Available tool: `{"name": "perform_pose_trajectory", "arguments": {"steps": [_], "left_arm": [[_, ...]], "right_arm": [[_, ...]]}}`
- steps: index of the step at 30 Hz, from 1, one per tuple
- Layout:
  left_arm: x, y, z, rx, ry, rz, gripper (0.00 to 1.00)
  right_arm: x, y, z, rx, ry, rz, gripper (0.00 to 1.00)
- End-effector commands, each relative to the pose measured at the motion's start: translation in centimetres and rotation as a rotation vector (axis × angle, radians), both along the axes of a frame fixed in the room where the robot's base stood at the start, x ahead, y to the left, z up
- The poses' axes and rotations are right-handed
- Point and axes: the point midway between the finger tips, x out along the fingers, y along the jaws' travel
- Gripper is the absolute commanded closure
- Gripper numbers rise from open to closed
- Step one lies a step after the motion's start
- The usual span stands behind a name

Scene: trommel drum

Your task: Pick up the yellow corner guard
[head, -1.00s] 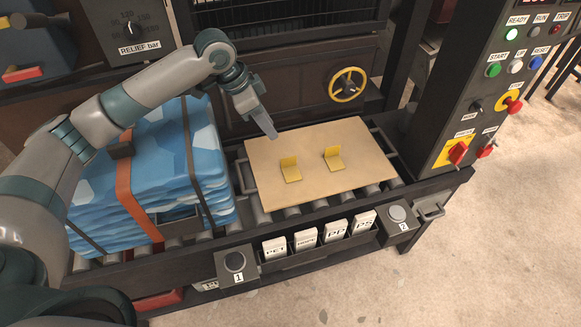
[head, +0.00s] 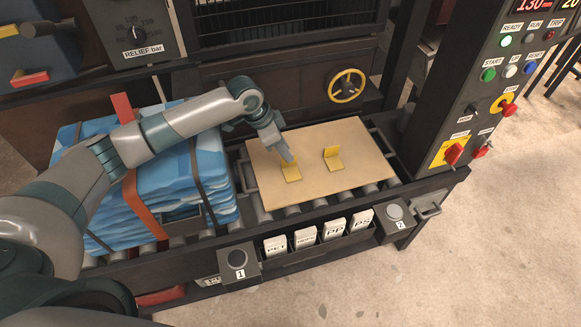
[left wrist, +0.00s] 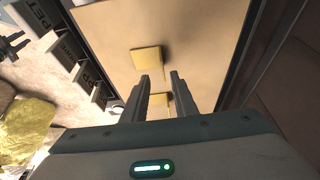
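Two yellow L-shaped corner guards rest on a tan board (head: 352,182). The left guard (head: 292,174) is right under my left gripper (head: 287,158), whose fingers cover part of it. The right guard (head: 334,160) stands clear to the right. In the left wrist view my left gripper (left wrist: 158,76) has its two fingers apart. One guard (left wrist: 160,100) shows partly between them, and the other guard (left wrist: 147,60) lies beyond the fingertips. I cannot tell whether the fingers touch the nearer guard. My right gripper is out of view.
The board lies on a roller conveyor (head: 265,215). A strapped blue stack (head: 210,165) stands to its left, below my arm. A yellow handwheel (head: 346,86) is behind the board. A control column (head: 470,110) is at the right. Labelled cards (head: 305,238) sit along the front.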

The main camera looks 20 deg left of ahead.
Motion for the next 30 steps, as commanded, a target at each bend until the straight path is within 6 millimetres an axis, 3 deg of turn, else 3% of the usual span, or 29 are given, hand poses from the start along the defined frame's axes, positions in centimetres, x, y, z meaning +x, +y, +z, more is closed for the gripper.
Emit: {"name": "perform_pose_trajectory", "arguments": {"steps": [8,21,30], "left_arm": [[0.2,0.0,-0.4,0.0,0.001,0.002,0.74],[1.2,-0.9,-4.7,0.0,0.001,0.002,0.74],[1.3,-0.9,-5.0,0.001,-0.001,0.0,0.74]], "right_arm": [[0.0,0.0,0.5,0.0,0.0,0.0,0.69],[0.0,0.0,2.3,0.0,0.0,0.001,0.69],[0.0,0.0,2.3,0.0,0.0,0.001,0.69]]}}
